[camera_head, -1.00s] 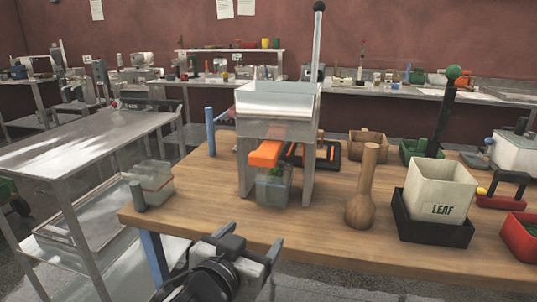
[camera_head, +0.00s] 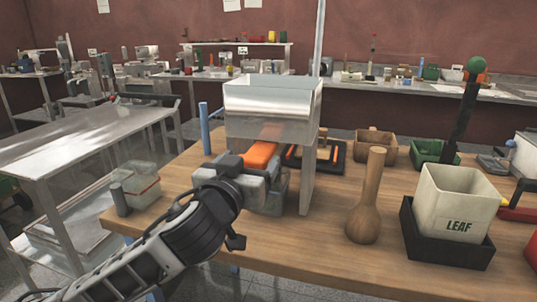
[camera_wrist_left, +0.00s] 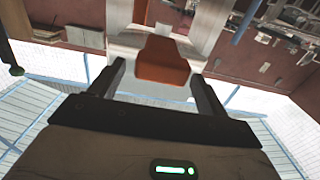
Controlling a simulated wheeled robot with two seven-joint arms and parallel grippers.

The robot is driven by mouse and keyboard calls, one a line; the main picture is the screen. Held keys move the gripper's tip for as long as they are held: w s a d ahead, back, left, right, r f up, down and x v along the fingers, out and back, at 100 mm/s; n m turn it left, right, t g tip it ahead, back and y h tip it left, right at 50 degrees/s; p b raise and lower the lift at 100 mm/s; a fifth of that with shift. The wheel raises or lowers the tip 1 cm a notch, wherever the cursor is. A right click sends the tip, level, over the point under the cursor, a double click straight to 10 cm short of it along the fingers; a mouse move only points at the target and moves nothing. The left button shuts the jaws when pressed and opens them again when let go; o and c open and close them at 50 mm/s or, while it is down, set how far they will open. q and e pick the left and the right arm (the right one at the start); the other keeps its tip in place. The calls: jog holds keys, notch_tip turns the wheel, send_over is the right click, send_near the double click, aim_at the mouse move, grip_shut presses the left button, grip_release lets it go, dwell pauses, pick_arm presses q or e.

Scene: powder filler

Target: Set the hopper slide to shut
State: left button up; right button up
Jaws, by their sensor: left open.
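The metal hopper (camera_head: 272,105) stands on the wooden bench on metal legs. Its orange slide (camera_head: 262,154) sticks out at the front under the hopper. My left gripper (camera_head: 262,190) is just below and in front of the slide and partly hides the clear container under the hopper. In the left wrist view, the open fingers (camera_wrist_left: 157,72) are on either side of the orange slide (camera_wrist_left: 162,62), with gaps showing beside it. I cannot tell whether the fingertips reach past its front end. My right gripper is not in view.
A wooden pestle-like tool (camera_head: 366,200) and a cream LEAF bin (camera_head: 458,205) in a black tray stand right of the hopper. A clear box (camera_head: 141,181) and a grey peg (camera_head: 120,200) are at the left bench edge. A blue post (camera_head: 205,128) stands beside the hopper.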

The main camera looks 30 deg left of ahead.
pick_arm(q)
jog(key=shift+x, duration=0.85)
